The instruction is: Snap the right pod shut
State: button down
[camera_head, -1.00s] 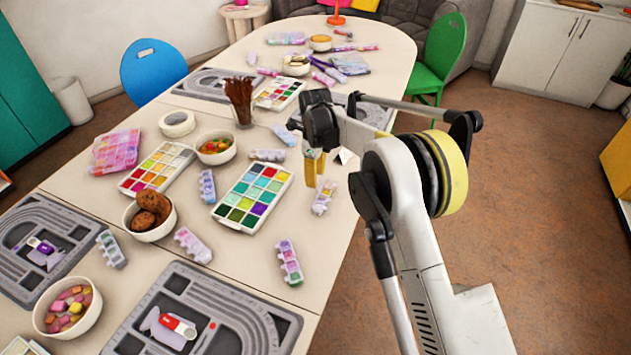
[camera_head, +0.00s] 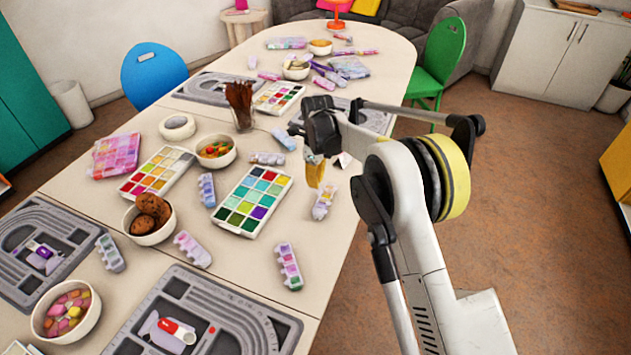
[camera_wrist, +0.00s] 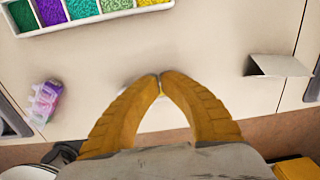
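Several small translucent bead pods with coloured contents lie on the table. The rightmost pod (camera_head: 323,203) lies near the table's right edge, just below my gripper (camera_head: 314,172). I cannot tell how its lids stand at this size. In the wrist view my gripper (camera_wrist: 160,78) has its yellow fingertips together, with nothing visible held between them. That pod is mostly hidden behind the fingers there. Another pod (camera_head: 288,266) lies nearer the front with purple, pink and green contents; it also shows at left in the wrist view (camera_wrist: 43,103).
A bead palette (camera_head: 218,212) lies left of my gripper, and a small white folded card (camera_head: 343,159) stands behind it. Bowls, a brush cup (camera_head: 243,120) and grey bead boards (camera_head: 285,328) crowd the table. Bare tabletop lies between the front pod and the right edge.

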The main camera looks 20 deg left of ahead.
aim_at(320, 189)
jog(key=shift+d+r+y, duration=0.1)
jog(key=shift+d+y, duration=0.5)
jog(key=shift+y, duration=0.5)
jog(key=d+y, duration=0.1)
jog(key=y, duration=0.1)
jog(key=shift+y+b, duration=0.3)
jog(key=shift+b, duration=0.1)
jog(key=y+b, duration=0.1)
jog(key=y, duration=0.1)
jog(key=d+y+b, duration=0.1)
jog(key=d+f+y+b, duration=0.1)
jog(key=y, duration=0.1)
jog(key=shift+s+d+t+y+b, duration=0.1)
jog(key=shift+d+t+y+b, duration=0.05)
jog(key=shift+t+y+b, duration=0.2)
jog(key=c, duration=1.5)
grip_release()
jog(key=shift+r+p, duration=0.25)
jog(key=shift+p, duration=0.05)
jog(key=v, duration=1.1)
jog(key=shift+d+r, duration=0.25)
jog(key=shift+r, duration=0.15)
